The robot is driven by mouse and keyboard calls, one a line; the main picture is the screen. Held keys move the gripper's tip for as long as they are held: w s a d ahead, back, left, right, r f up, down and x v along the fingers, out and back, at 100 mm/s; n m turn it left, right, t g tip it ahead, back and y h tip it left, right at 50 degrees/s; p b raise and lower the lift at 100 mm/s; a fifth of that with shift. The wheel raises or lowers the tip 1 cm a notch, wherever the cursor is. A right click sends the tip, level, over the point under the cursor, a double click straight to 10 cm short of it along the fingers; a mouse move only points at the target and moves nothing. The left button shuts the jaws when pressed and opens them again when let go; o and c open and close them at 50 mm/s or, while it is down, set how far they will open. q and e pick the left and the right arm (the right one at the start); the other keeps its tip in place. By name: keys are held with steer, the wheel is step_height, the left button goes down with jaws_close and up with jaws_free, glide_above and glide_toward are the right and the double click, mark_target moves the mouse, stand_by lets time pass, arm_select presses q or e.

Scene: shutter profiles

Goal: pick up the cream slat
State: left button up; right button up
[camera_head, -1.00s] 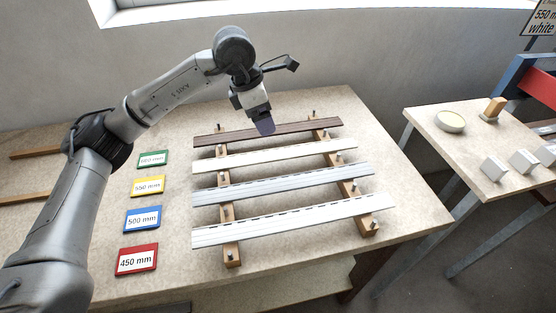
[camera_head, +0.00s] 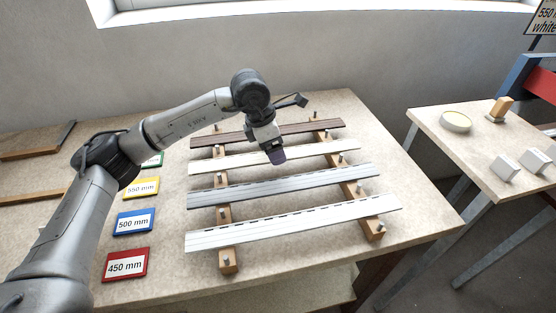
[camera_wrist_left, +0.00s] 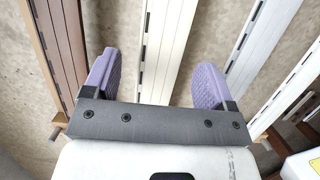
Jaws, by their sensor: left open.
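The cream slat (camera_head: 225,162) lies across two wooden bars, second from the back in the head view. In the left wrist view the cream slat (camera_wrist_left: 165,50) runs between the two purple fingers, with a gap on each side. My left gripper (camera_head: 276,158) points down over the middle of this slat and hides a short part of it. The left gripper also shows in the wrist view (camera_wrist_left: 157,82), open and empty. Its height above the slat is hard to tell. My right gripper is in neither view.
A dark brown slat (camera_head: 305,129) lies behind; a grey slat (camera_head: 290,185) and a light grey slat (camera_head: 300,222) lie in front. Short pegs stand on the wooden bars (camera_head: 226,240). Coloured length cards (camera_head: 135,221) lie left. A side table (camera_head: 424,117) stands right.

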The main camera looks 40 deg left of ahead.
arm_select(q)
steer(key=shift+w+d+f, duration=0.15)
steer(key=shift+f, duration=0.45)
steer(key=c, duration=1)
steer(key=shift+r, duration=0.1)
